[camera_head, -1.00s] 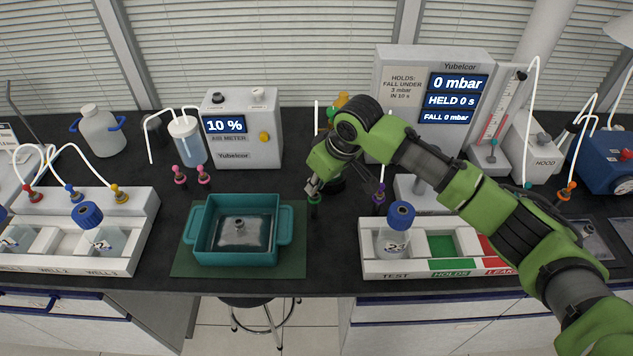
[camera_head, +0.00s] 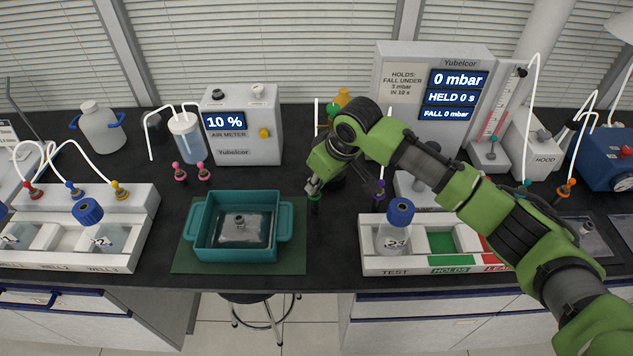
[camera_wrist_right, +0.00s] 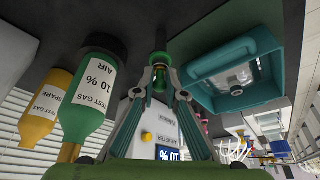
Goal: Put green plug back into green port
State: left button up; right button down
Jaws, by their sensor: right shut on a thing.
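My right gripper (camera_head: 313,188) is shut on the green plug (camera_head: 314,198), just right of the teal tray. In the right wrist view the fingertips (camera_wrist_right: 159,75) close around the green plug (camera_wrist_right: 159,58), and a dark end (camera_wrist_right: 160,38) points away from the gripper toward the black bench top. I cannot tell whether that end touches the bench or another part. I cannot make out the green port for certain. My left gripper is not in view.
The teal tray (camera_head: 201,240) stands on a green mat (camera_head: 295,265). The wrist view shows a green gas bottle (camera_wrist_right: 95,85) and a yellow one (camera_wrist_right: 42,110) beside the gripper. A white test rack (camera_head: 378,265) stands to the right. Bare bench lies in front of the gripper.

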jog(key=c, duration=2)
grip_release()
jog(key=shift+r, duration=0.15)
jog(key=v, duration=1.1)
jog(key=shift+s+d+r, duration=0.1)
jog(key=shift+d+r, duration=0.05)
jog(key=shift+r, duration=0.2)
